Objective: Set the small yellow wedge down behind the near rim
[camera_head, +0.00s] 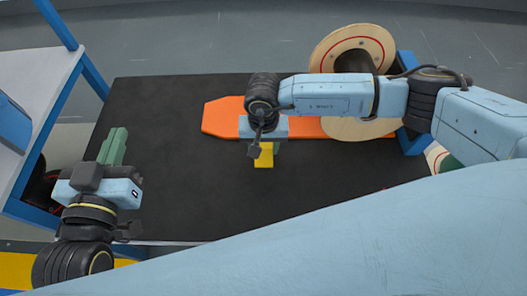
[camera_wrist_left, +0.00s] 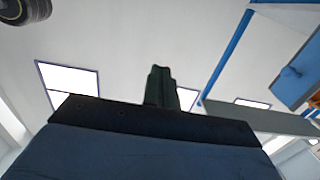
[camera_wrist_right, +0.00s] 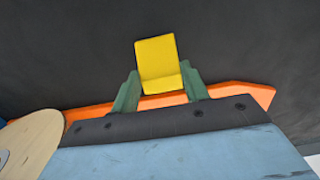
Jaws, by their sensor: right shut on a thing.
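The small yellow wedge (camera_head: 264,155) is held in my right gripper (camera_head: 265,145), over the black tabletop (camera_head: 190,185) on the near side of the orange board. In the right wrist view the wedge (camera_wrist_right: 156,58) sits between the two green fingers and sticks out past their tips. I cannot tell its height above the table. My left gripper (camera_head: 114,146) is at the left side of the table, away from the wedge. Its green fingers (camera_wrist_left: 160,88) are together and empty. The table's near rim (camera_head: 165,242) shows at the lower left; my arm hides the rest.
The flat orange board (camera_head: 222,117) lies across the table, partly under my right arm. A wooden spool (camera_head: 325,48) in a blue stand (camera_head: 411,140) is at the right. A white-and-blue shelf (camera_head: 35,90) stands at the left. The tabletop between my grippers is clear.

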